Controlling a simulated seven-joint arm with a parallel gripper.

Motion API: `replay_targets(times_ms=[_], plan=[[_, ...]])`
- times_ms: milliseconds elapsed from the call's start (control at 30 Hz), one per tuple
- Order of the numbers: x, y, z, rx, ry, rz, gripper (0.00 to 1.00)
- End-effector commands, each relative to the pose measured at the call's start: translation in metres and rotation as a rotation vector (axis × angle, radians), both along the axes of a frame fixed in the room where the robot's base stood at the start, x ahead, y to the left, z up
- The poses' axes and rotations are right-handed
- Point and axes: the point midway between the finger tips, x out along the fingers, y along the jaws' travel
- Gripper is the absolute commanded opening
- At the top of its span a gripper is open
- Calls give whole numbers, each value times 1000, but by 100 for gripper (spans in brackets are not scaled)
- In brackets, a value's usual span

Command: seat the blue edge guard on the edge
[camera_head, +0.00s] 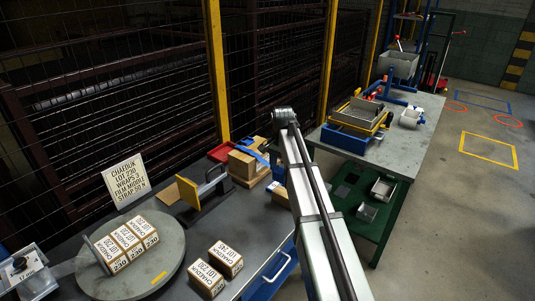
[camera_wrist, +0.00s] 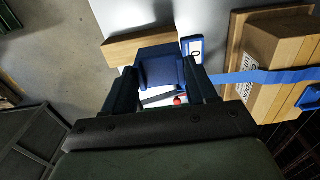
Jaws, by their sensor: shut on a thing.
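In the wrist view my gripper (camera_wrist: 161,76) is shut on the blue edge guard (camera_wrist: 160,66), a dark blue block-like piece between the fingertips. The brown carton (camera_wrist: 278,62) with printed text stands to the right of the gripper on a wooden pallet (camera_wrist: 237,36). A blue strap (camera_wrist: 262,76) runs across the carton towards the gripper. The guard looks apart from the carton's edges. In the head view the strapped carton (camera_head: 241,164) is on the bench left of my arm. My gripper and the guard are hidden there.
A wooden block (camera_wrist: 138,46) lies close to the guard, with a blue numbered tag (camera_wrist: 192,48) beside it. In the head view, a turntable (camera_head: 166,278) bears small cartons. A red tray (camera_head: 222,152) sits behind the strapped carton. A mesh fence (camera_head: 110,80) stands behind the bench.

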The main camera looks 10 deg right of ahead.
Motion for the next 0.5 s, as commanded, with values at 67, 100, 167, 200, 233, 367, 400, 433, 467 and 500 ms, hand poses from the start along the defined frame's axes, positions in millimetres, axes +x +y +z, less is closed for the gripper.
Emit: replay_targets(times_ms=[67,100,167,200,233,367,400,433,467,500], plan=[[0,0,0,0,0,0,27],[0,0,0,0,0,0,27],[0,0,0,0,0,0,27],[0,0,0,0,0,0,27],[0,0,0,0,0,0,27],[3,6,3,0,-4,8,27],[8,7,5,0,-6,9,27],[12,8,7,0,-7,11,27],[18,10,9,0,-8,12,27],[28,12,12,1,-11,14,27]])
